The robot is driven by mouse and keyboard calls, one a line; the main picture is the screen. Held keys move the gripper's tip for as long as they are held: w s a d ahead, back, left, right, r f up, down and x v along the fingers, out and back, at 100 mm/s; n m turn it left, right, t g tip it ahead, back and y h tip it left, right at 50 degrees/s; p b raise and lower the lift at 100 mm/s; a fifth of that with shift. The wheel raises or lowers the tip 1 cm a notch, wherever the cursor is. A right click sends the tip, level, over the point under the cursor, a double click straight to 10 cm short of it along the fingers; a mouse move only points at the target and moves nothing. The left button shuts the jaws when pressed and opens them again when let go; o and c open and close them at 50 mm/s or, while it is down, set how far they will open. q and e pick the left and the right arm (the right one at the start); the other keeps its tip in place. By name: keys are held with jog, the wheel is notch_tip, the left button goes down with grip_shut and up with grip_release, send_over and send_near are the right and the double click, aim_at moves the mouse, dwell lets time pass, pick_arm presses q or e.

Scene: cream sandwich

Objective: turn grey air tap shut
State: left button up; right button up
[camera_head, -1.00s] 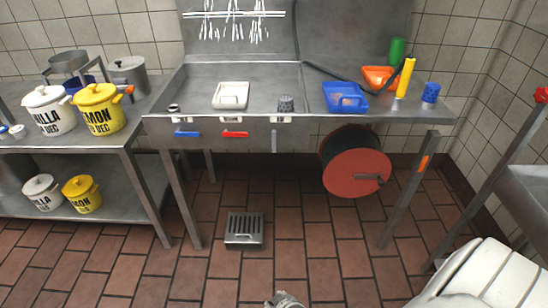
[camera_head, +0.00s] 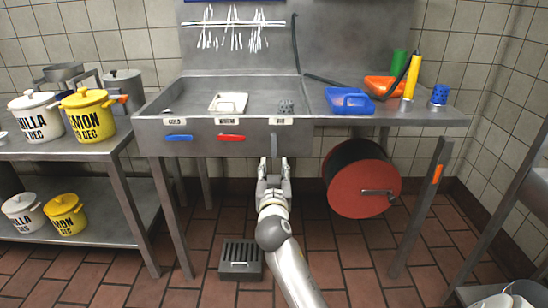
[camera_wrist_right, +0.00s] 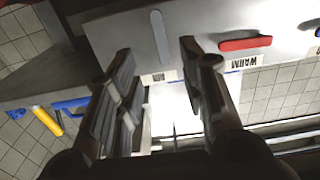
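The grey air tap (camera_head: 274,144) is a thin grey lever on the front of the sink, under a small label. It hangs straight down, while the blue tap (camera_head: 179,138) and red tap (camera_head: 231,138) lie level. My right gripper (camera_head: 273,163) is just below and in front of the grey tap, fingers upward. In the right wrist view the gripper (camera_wrist_right: 157,58) is open, and the grey lever (camera_wrist_right: 159,38) shows between its fingertips, apart from both. The red tap also shows there (camera_wrist_right: 245,43). My left gripper is not in view.
A red hose reel (camera_head: 358,183) hangs under the counter, right of my right arm. A grated metal box (camera_head: 241,260) stands on the floor. A shelf with pots (camera_head: 68,149) is at the left. The space under the sink is mostly clear.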

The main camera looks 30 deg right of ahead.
aim_at(274, 149)
jog(key=x, duration=0.5)
jog(key=shift+w+d+b, duration=0.25)
jog(key=shift+b, duration=0.05)
jog(key=x, duration=0.3)
jog(key=shift+w+d, duration=0.15)
jog(key=shift+w, duration=0.1)
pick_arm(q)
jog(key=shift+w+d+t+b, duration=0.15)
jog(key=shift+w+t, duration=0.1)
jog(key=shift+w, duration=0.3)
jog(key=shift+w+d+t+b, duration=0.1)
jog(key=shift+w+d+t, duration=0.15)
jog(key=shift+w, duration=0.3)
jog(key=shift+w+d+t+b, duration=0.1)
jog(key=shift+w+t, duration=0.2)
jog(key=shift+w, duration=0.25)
pick_arm(e)
jog(key=shift+w+d, duration=0.35)
jog(key=shift+w, duration=0.15)
jog(key=shift+c, duration=0.4)
grip_shut()
